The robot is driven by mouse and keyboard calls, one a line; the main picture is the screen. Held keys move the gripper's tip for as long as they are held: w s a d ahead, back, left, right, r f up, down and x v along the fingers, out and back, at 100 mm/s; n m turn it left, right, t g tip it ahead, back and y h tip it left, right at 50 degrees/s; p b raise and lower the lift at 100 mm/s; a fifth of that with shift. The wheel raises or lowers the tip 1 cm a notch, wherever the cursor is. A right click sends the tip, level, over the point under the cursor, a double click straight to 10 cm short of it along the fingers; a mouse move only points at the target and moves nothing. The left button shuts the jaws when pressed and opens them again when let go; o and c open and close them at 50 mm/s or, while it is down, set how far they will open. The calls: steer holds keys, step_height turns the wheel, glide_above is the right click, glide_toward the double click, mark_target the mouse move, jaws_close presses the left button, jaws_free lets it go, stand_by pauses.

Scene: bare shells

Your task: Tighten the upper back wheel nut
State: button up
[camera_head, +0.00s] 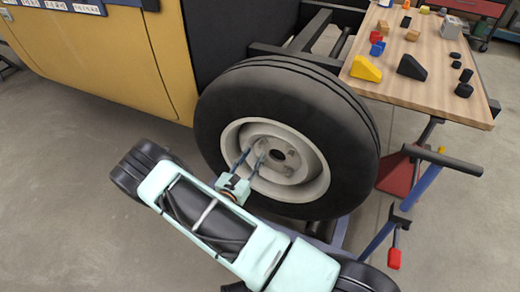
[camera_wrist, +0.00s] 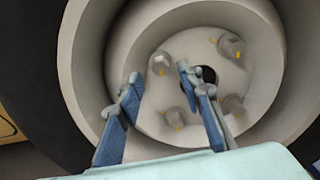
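The wheel, a black tyre (camera_head: 350,140) on a pale rim (camera_head: 318,180), is mounted on the vehicle. In the wrist view several grey nuts with yellow marks surround the dark centre hole (camera_wrist: 207,76): an upper left nut (camera_wrist: 160,63), an upper right nut (camera_wrist: 230,46), a lower right nut (camera_wrist: 233,105) and a lower left nut (camera_wrist: 175,118). Which is the upper back one I cannot tell for sure. My gripper (camera_head: 252,155) is open and empty in front of the rim. In the wrist view its fingertips (camera_wrist: 157,78) frame the upper left nut, apparently without touching it.
A wooden table (camera_head: 455,95) with coloured blocks stands at the upper right. A blue stand with a red end (camera_head: 394,258) is right of the wheel. The yellow vehicle body (camera_head: 110,55) is at the upper left. Bare floor (camera_head: 60,200) lies at the left.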

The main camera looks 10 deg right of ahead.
mark_target(260, 147)
steer(key=b+x, duration=0.1)
steer(key=x, duration=0.4)
steer(key=shift+w+d, duration=0.2)
jaws_close()
